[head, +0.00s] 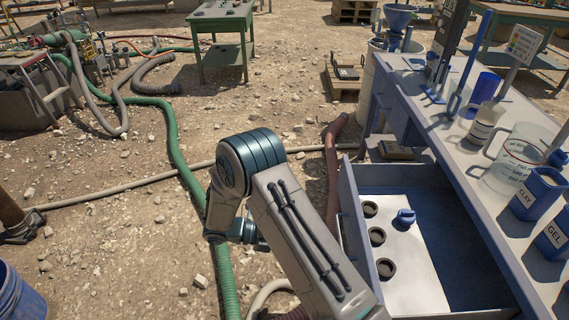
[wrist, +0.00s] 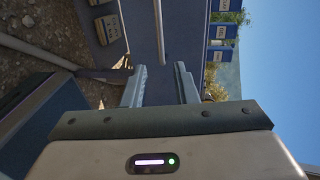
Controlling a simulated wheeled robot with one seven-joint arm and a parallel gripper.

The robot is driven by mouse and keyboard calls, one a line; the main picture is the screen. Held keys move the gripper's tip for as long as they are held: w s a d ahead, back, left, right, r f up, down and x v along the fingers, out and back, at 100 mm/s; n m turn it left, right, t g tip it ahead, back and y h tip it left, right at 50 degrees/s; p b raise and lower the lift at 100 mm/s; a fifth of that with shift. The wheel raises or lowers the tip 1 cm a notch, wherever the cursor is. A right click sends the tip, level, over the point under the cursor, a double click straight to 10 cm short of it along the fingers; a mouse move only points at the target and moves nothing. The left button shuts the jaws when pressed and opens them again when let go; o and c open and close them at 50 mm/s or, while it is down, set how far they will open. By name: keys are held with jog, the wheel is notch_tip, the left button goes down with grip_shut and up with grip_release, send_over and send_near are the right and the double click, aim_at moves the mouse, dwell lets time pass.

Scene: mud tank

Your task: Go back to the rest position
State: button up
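My gripper (wrist: 160,72) shows in the wrist view with its two fingers apart and nothing between them. Beyond the fingers is the blue side of the workbench (wrist: 147,35), turned sideways in this view. In the head view my arm rises from the bottom, bends at a teal-banded joint and folds back down on the left of the open drawer. My gripper itself cannot be made out in the head view.
The open drawer (head: 452,283) of the bench (head: 434,119) holds a white insert (head: 404,258) with dark rings and a blue piece (head: 404,219). Bottles and a jug (head: 520,155) stand on the bench. Hoses, including a green one (head: 173,140), cross the gravel. A green table (head: 222,47) stands behind.

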jog(key=s+d+r+m+t+y+p, duration=0.1)
jog(key=s+r+m+y, duration=0.4)
jog(key=r+m, duration=0.5)
jog(key=s+d+r+m+t+y+p, duration=0.1)
jog(key=s+d+r+m+y+p, duration=0.3)
jog(key=r+m, duration=0.6)
jog(key=s+d+r+m+t+y+p, duration=0.2)
jog(key=s+r+m+y, duration=0.4)
jog(key=r+m, duration=0.4)
jog(key=d+m+p, duration=0.1)
jog(key=m, duration=0.4)
jog(key=shift+d+r+y, duration=0.3)
jog(key=shift+r, duration=0.1)
